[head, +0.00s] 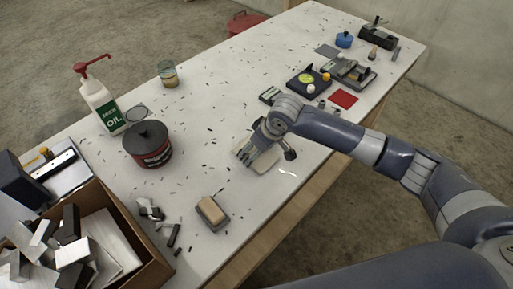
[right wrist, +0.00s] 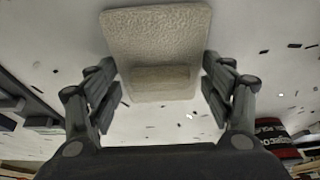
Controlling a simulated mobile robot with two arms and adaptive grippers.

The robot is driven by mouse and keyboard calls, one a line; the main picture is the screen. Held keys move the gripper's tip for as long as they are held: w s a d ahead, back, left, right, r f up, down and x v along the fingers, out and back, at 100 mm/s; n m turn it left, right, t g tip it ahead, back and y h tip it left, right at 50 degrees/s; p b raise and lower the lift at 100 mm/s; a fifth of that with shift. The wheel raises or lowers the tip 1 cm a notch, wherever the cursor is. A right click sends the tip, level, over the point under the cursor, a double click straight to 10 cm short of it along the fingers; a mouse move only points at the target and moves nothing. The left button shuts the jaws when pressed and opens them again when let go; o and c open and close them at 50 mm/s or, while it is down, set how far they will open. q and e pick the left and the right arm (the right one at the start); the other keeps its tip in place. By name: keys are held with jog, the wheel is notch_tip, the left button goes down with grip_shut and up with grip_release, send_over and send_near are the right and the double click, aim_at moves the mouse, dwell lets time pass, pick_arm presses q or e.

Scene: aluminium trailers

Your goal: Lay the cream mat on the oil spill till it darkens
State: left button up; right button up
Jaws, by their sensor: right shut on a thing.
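The cream mat (head: 267,163) is a flat, greyish-beige square under my right gripper (head: 265,150), near the front edge of the bench. In the right wrist view the mat (right wrist: 155,35) has a raised ridge across its near part. My right gripper (right wrist: 162,72) is shut on the mat, with its fingers at the two sides of that ridge. The gripper hides part of the mat in the head view. I cannot make out the oil spill clearly; small shiny marks (head: 288,171) show beside the mat. My left gripper is not in view.
Scattered dark chips cover the white bench (head: 205,120). A red tin (head: 148,150), a white oil bottle (head: 100,105), a sponge block (head: 212,210) and a carton of offcuts (head: 140,255) stand to the left. Tools and a red cloth (head: 344,98) lie at the far right.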

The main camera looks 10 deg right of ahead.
jog(key=o, duration=1)
jog(key=shift+o, duration=0.2)
jog(key=v, duration=1.2)
jog(key=shift+b, duration=0.45)
jog(key=shift+a, duration=0.1)
